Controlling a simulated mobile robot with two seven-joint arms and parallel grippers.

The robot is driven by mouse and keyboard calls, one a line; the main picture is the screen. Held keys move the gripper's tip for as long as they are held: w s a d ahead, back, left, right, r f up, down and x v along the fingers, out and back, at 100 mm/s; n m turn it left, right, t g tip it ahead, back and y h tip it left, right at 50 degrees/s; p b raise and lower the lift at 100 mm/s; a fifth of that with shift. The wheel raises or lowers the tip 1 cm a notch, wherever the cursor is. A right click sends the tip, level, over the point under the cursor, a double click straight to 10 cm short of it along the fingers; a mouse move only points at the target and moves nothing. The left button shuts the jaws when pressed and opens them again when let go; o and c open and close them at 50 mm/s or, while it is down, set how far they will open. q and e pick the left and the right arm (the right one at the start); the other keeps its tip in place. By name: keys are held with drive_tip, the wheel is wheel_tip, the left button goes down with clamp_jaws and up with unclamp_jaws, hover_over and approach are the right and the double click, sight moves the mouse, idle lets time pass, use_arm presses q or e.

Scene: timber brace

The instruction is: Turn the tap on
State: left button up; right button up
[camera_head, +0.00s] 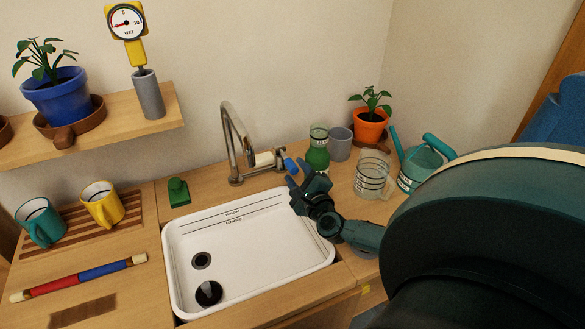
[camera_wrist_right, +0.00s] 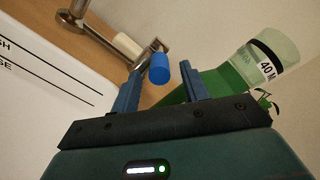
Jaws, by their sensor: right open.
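The chrome tap (camera_head: 236,150) stands on the wooden counter behind the white sink, its curved spout rising above it. Its lever ends in a blue cap (camera_head: 290,165). My right gripper (camera_head: 299,175) is open just in front of the cap. In the right wrist view the blue cap (camera_wrist_right: 159,68) shows between the two spread fingertips of the gripper (camera_wrist_right: 160,76). No contact with either finger is clear. My left gripper is not in view.
The white sink (camera_head: 240,222) lies in front. A green sponge-like block (camera_head: 178,191) lies left. A wooden shelf (camera_head: 95,122) hangs upper left.

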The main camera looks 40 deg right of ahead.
sight(287, 160)
drive_tip(key=shift+x, duration=1.5)
clamp_jaws()
